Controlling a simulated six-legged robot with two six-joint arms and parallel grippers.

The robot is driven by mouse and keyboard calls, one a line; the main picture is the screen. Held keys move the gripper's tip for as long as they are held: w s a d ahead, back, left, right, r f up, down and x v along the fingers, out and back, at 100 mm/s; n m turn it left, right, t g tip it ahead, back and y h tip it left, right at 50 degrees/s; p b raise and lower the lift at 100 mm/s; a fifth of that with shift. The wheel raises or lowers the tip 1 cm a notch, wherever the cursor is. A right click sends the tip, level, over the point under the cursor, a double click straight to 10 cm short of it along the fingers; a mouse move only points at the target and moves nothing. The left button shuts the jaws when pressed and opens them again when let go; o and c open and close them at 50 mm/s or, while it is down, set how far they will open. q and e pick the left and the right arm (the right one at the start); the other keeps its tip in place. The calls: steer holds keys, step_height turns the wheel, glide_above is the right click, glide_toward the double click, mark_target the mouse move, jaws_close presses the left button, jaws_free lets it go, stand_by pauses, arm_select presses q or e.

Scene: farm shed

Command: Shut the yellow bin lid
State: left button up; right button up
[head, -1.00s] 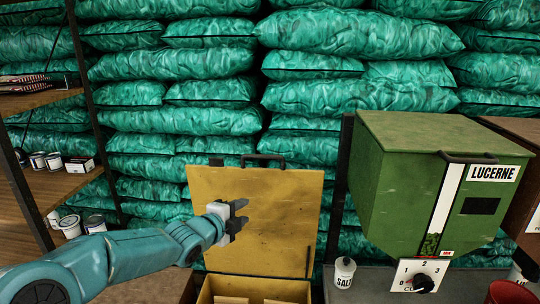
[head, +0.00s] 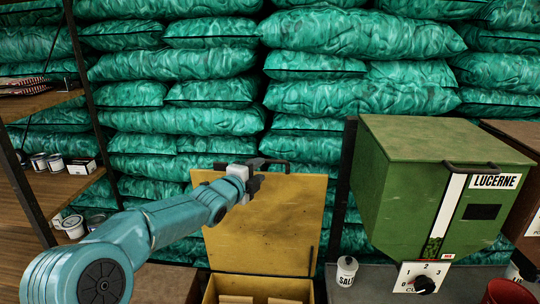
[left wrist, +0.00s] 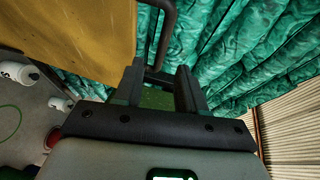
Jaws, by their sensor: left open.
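The yellow bin lid (head: 275,225) stands raised, nearly upright, behind the open bin (head: 212,291) in the head view. A dark handle (head: 272,162) sits on the lid's top edge. My left gripper (head: 256,176) is at the lid's upper left, close to the handle. In the left wrist view the open jaws (left wrist: 158,84) point toward the dark handle bar (left wrist: 166,35), beside the yellow lid (left wrist: 85,35). I cannot tell whether the bar is between the fingers. My right gripper is not in view.
A green LUCERNE hopper (head: 425,180) hangs to the right of the lid. A white SALT pot (head: 346,271) stands on the grey bench below it. Stacked green sacks (head: 300,98) fill the back. A wooden shelf (head: 60,190) with tins is at left.

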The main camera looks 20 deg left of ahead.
mark_target(269, 162)
arm_select(q)
steer(key=p+x, duration=0.1)
steer(key=x, duration=0.1)
steer(key=p+x, duration=0.4)
steer(key=x, duration=0.1)
steer(key=shift+w+r, duration=0.15)
steer(key=shift+r, duration=0.1)
steer(key=shift+w+d+f+p, duration=0.1)
steer(key=shift+w+p, duration=0.2)
steer(key=shift+p, duration=0.1)
steer(key=shift+w+f, duration=0.2)
steer(key=shift+r, duration=0.1)
jaws_close()
